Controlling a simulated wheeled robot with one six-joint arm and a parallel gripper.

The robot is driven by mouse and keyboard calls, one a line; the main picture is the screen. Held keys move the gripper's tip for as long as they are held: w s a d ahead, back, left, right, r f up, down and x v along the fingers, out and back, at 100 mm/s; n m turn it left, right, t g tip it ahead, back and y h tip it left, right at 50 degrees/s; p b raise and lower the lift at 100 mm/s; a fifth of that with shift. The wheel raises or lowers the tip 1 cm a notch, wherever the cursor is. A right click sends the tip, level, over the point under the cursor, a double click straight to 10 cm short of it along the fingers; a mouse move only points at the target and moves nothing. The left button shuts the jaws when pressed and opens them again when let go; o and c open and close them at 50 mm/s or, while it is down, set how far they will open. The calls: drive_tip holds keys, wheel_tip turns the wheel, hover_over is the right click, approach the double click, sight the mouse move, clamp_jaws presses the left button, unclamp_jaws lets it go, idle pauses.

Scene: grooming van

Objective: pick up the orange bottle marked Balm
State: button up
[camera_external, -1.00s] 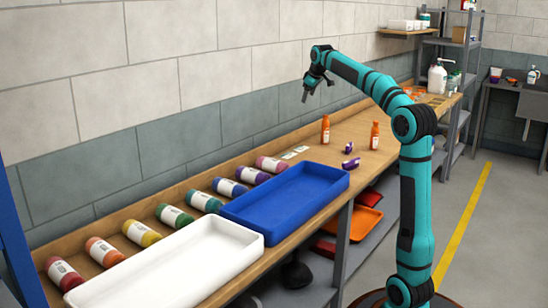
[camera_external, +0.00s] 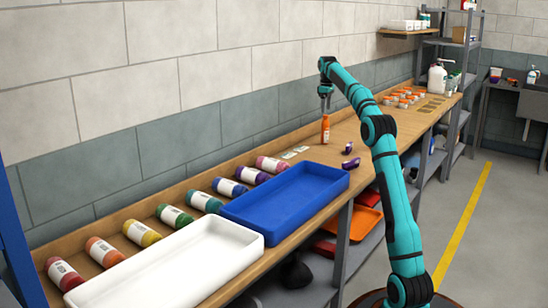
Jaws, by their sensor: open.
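An orange bottle (camera_external: 325,131) stands upright on the wooden bench (camera_external: 345,130), behind the blue tray. It has a pale label, too small to read. My gripper (camera_external: 325,109) points down right at the top of this bottle, with its jaws open. I cannot tell whether the fingers are around the cap or just above it. A second orange bottle, seen earlier farther right, is hidden behind my arm.
Two small purple items (camera_external: 348,148) lie near the bench's front edge. A blue tray (camera_external: 340,182) and a white tray (camera_external: 255,240) stand to the left. Several coloured bottles lie along the wall. Several small orange-lidded jars (camera_external: 404,104) stand farther right.

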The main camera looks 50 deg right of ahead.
sight(325, 119)
drive_tip(key=shift+f, duration=3.65)
clamp_jaws()
drive_tip(key=shift+r, duration=0.1)
